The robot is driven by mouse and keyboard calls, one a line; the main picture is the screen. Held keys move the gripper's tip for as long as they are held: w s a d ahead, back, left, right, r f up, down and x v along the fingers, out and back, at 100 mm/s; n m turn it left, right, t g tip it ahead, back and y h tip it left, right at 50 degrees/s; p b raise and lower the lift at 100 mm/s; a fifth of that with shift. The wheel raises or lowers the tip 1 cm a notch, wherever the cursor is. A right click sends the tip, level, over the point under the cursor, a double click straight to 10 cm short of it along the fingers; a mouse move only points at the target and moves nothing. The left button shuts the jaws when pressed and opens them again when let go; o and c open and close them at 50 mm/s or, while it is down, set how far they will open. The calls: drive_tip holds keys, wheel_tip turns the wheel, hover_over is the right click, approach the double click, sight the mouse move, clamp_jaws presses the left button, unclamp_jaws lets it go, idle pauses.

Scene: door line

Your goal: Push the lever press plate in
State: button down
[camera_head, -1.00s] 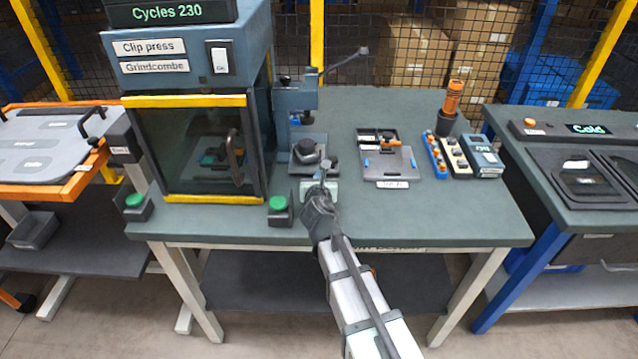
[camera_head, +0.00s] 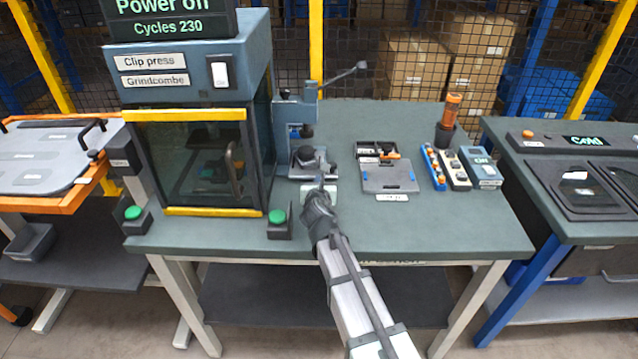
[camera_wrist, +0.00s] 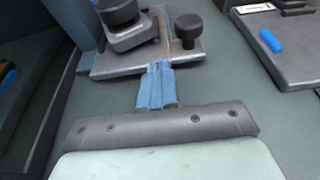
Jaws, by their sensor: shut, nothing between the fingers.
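The lever press (camera_head: 297,112) is a blue-grey post on the bench, its lever (camera_head: 345,75) raised to the right. Its grey plate (camera_head: 296,173) lies at the foot of the post and carries a dark round fixture (camera_head: 306,157) and a black knob. The plate (camera_wrist: 135,66) also shows in the wrist view, with the fixture (camera_wrist: 128,26) and knob (camera_wrist: 189,30). My gripper (camera_head: 321,182) is at the plate's near edge. In the wrist view its blue fingers (camera_wrist: 157,74) are shut and empty, their tips at that edge; exact contact is hard to tell.
The clip press (camera_head: 195,150) with green buttons stands close on the left. To the right are a grey tray (camera_head: 388,178), small control boxes (camera_head: 453,168) and an orange-handled tool (camera_head: 450,112) in a holder. The bench front right is clear.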

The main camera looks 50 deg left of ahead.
drive_tip(key=shift+s+d, duration=0.4)
drive_tip(key=shift+d, duration=0.05)
drive_tip(key=v, duration=1.2)
drive_tip(key=shift+s+d+f, duration=0.1)
drive_tip(key=shift+d+f, duration=0.05)
drive_tip(key=shift+f, duration=0.15)
drive_tip(key=shift+r, duration=0.15)
drive_tip(key=w+a+h, duration=0.1)
drive_tip(key=w+a+r+m+h, duration=0.1)
drive_tip(key=a, duration=0.1)
drive_tip(key=w+a+r+g+h, duration=0.1)
drive_tip(key=shift+w+a+r+m, duration=0.1)
drive_tip(key=shift+w+a+m, duration=0.1)
drive_tip(key=shift+m, duration=0.1)
drive_tip(key=s+a+r+n+g+h, duration=0.1)
drive_tip(key=s+a+r+n+g, duration=0.15)
drive_tip(key=a, duration=0.25)
drive_tip(key=shift+m+g, duration=0.25)
drive_tip(key=shift+m, duration=0.2)
drive_tip(key=x, duration=0.9)
drive_tip(key=shift+s+a+f, duration=0.1)
drive_tip(key=shift+s+f, duration=0.1)
drive_tip(key=shift+s, duration=0.2)
